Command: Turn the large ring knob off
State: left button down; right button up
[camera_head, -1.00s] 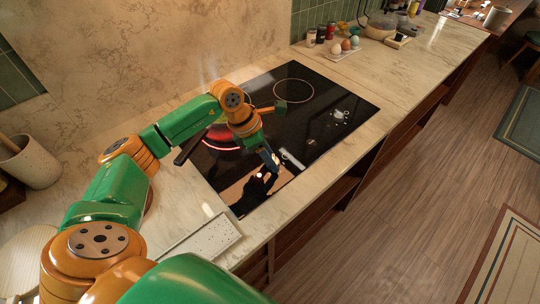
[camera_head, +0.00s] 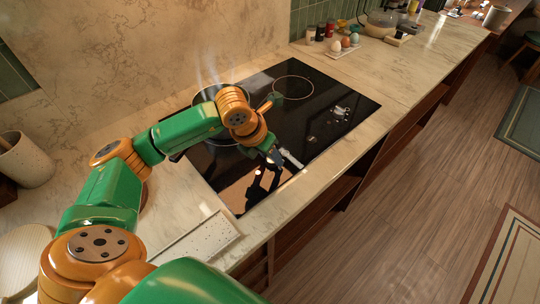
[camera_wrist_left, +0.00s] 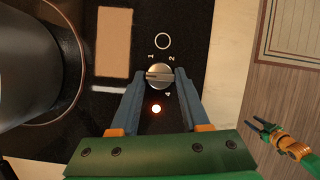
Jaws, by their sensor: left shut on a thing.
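The round metal knob (camera_wrist_left: 159,76) stands on the black cooktop between the two fingertips of my left gripper (camera_wrist_left: 160,80), which is shut on it. A line across the knob lies roughly level in the wrist view. Marks 1, 2 and 4 and a white circle (camera_wrist_left: 162,41) are printed around it. A small orange-red light (camera_wrist_left: 156,108) glows beside it. In the head view my left gripper (camera_head: 275,157) reaches down to the cooktop's front edge and hides the knob. My right gripper (camera_wrist_left: 262,129) hangs over the floor, small, its fingers apparently apart.
A dark pot (camera_wrist_left: 35,60) stands on a ring close beside the knob; steam rises from it in the head view. Another ring (camera_head: 293,87) is bare. A tray of eggs (camera_head: 343,49) and jars stand farther back. The counter's front edge is clear.

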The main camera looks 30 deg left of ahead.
pick_arm(q)
jog(key=shift+r, duration=0.1)
dwell(0.4)
jog(key=c, duration=0.7)
grip_release()
jog(key=shift+a, duration=0.1)
jog(key=b+v, duration=0.1)
jog(key=v, duration=0.5)
jog(key=shift+r, duration=0.1)
jog(key=shift+s+r, duration=0.25)
jog(key=shift+r, duration=0.1)
jog(key=shift+r, duration=0.1)
